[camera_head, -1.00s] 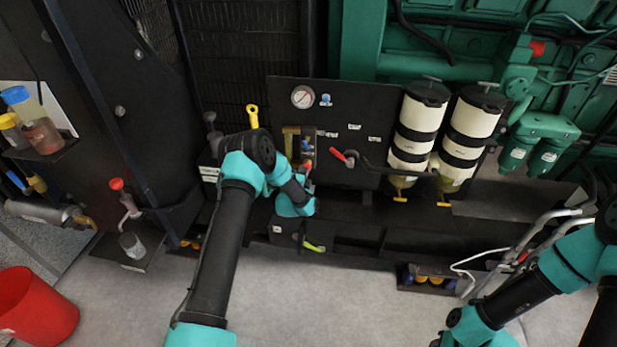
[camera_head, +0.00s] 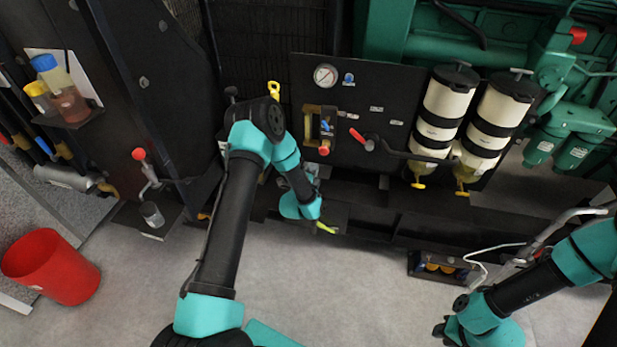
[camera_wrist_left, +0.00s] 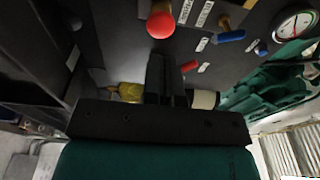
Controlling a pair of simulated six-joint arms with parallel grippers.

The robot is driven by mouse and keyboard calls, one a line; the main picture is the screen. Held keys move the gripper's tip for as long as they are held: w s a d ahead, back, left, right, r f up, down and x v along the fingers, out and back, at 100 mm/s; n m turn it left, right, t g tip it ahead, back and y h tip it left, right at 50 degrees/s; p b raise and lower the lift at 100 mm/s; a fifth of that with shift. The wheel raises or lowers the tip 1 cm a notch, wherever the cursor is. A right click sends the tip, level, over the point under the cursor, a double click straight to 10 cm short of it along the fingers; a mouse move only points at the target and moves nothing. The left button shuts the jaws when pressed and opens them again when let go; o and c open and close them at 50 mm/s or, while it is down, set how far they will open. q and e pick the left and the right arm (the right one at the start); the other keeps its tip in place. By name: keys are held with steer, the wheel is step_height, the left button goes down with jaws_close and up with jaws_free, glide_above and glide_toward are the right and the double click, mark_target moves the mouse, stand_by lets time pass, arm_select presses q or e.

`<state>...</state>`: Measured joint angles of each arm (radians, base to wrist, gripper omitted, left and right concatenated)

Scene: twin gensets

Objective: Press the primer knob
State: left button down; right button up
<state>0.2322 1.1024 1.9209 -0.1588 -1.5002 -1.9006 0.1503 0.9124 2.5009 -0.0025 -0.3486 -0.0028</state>
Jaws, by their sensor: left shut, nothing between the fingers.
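A red round knob (camera_head: 324,150), which looks like the primer knob, sits low on the black gauge panel (camera_head: 300,72), under a small brass-coloured fitting. In the left wrist view a red ball-shaped knob (camera_wrist_left: 160,25) stands beyond my left gripper (camera_wrist_left: 166,78). The fingers are shut and empty, pointing towards the knob, with a visible gap in the picture. In the head view my left wrist hangs just below and left of the knob, and its fingers are mostly hidden. My right gripper (camera_head: 440,329) is at the lower right, small and dark; its jaws are unclear.
A red-handled lever (camera_head: 361,141) is right of the knob, beside two cream-and-black filter canisters (camera_head: 446,105). A pressure gauge (camera_head: 325,75) is above. A red bucket (camera_head: 50,266) stands on the clear floor at left. Another red-topped handle (camera_head: 139,154) is at left.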

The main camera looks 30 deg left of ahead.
mark_target(323, 153)
arm_select(q)
steer(key=s, duration=0.3)
steer(key=shift+s+d, duration=0.15)
steer(key=shift+s, duration=0.2)
steer(key=shift+f, duration=0.1)
stand_by(0.4)
steer(key=shift+s+d+f+n+t+y, duration=0.2)
steer(key=shift+s+d+f+n+y, duration=0.1)
steer(key=shift+s+d+f+y, duration=0.25)
steer(key=shift+s+d+f+n+t+y, duration=0.2)
steer(key=shift+s+d+f+n+y, duration=0.15)
steer(key=shift+d+y, duration=0.3)
steer(key=x, duration=1.4)
steer(key=shift+d+r, duration=0.1)
steer(key=shift+d, duration=0.1)
